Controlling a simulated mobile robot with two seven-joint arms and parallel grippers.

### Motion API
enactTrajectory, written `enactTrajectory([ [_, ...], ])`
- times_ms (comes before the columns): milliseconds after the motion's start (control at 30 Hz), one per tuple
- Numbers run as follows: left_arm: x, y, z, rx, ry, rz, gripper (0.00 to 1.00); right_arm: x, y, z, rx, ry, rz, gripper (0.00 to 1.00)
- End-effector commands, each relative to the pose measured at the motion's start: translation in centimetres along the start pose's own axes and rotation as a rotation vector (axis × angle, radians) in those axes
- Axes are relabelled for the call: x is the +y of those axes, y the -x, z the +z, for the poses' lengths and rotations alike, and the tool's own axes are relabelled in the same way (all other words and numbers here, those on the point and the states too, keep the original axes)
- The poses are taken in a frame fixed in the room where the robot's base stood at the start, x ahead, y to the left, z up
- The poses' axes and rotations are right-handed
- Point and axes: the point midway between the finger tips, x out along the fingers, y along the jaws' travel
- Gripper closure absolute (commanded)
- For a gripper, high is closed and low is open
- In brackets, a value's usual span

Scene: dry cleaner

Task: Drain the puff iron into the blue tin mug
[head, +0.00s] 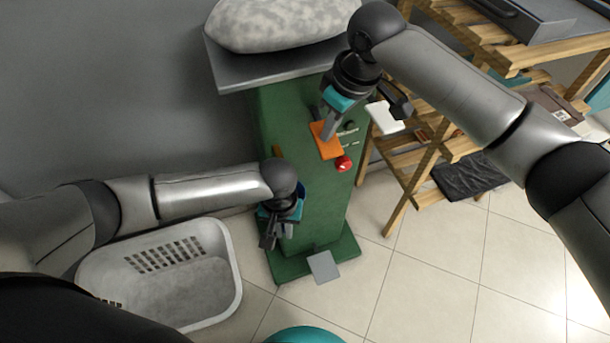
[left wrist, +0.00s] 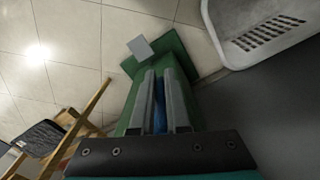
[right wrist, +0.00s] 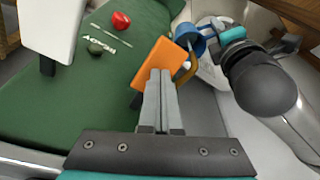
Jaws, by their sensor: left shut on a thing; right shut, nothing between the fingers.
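The puff iron (head: 305,115) is a green column with a grey padded top. Its orange paddle (head: 327,141) is on the upper front, and a brass-coloured curved spout (right wrist: 186,72) shows beside it in the right wrist view. My right gripper (right wrist: 160,75) is shut and empty, its fingertips at the orange paddle, seemingly touching it. My left gripper (left wrist: 160,74) is shut on the blue tin mug (right wrist: 187,40), low beside the column. The mug is near the spout; whether it is directly under the opening I cannot tell. In the head view my left wrist mostly hides the mug.
A red button (head: 343,163) and a white panel (head: 385,117) are near the paddle. A grey pedal (head: 323,266) is at the base. A white basket (head: 232,262) stands at the lower left, and a wooden rack (head: 425,170) is at the right.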

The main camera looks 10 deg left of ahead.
Motion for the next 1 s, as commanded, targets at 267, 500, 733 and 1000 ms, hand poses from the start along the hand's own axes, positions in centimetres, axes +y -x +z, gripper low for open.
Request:
enactTrajectory([
  [267,0.0,0.0,0.0,0.001,0.0,0.0,1.0,-0.1,0.0,0.0,0.0,0.0,-0.001,1.0],
  [500,0.0,0.0,0.0,0.001,0.0,0.0,1.0,0.0,1.6,-0.5,0.002,0.001,0.001,1.0],
  [733,0.0,0.0,0.0,0.001,0.0,0.0,1.0,0.0,3.4,-0.9,0.001,0.001,0.0,1.0],
  [1000,0.0,0.0,0.0,0.001,0.0,0.0,1.0,0.0,5.5,-1.5,0.002,0.001,0.001,1.0],
])
